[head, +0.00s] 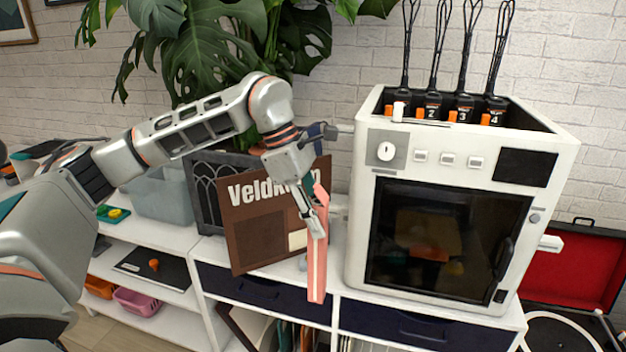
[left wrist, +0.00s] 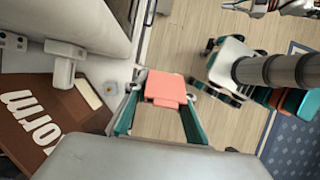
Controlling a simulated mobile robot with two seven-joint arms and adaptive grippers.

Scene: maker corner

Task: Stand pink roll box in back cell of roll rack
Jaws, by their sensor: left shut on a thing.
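The pink roll box (head: 318,265) is a long, slim, salmon-coloured box. It hangs almost upright in front of the white shelf unit, tilted slightly. My left gripper (head: 318,214) is shut on its upper part. In the left wrist view the pink roll box (left wrist: 165,88) shows end-on between the two teal fingers. The roll rack cannot be made out with certainty in either view. What seems to be my right gripper (left wrist: 258,8) is cut off at the top edge of the left wrist view; its jaws are unclear.
A brown lettered board (head: 262,225) leans just left of the box. A white oven-like machine (head: 362,215) stands close on the right, with numbered black holders (head: 432,108) on top. A blue bin (head: 165,195) stands further left. Open floor (left wrist: 160,125) lies below the box.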

